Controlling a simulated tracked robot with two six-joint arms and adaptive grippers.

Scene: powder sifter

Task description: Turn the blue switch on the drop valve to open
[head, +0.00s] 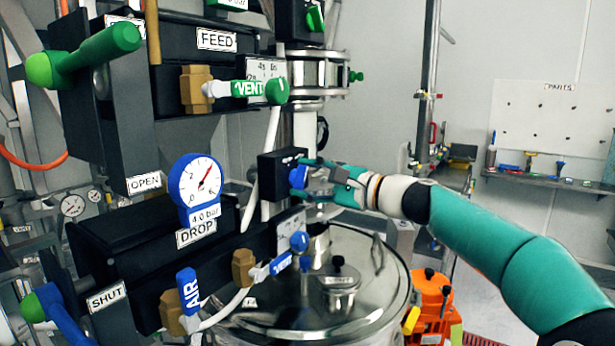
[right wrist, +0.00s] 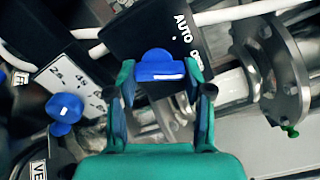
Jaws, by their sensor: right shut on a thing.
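The blue switch (head: 298,176) sits on a black box (head: 268,172) in the middle of the head view, beside the valve pipe. In the right wrist view the blue switch (right wrist: 160,66) shows between my fingers, on the black box (right wrist: 140,38) lettered "AUTO" and a second, partly covered word. My right gripper (head: 308,177) reaches in from the right and is shut on the blue switch; its teal fingers (right wrist: 162,88) stand on either side of the knob. The switch's exact setting is hard to read. My left gripper is not in view.
A blue-rimmed gauge (head: 196,185) above the "DROP" label, a blue "VENT" lever (head: 272,268) and a blue "AIR" lever (head: 188,290) stand left of my right gripper. A steel vessel lid (head: 360,262) lies below it. An orange device (head: 430,300) stands lower right.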

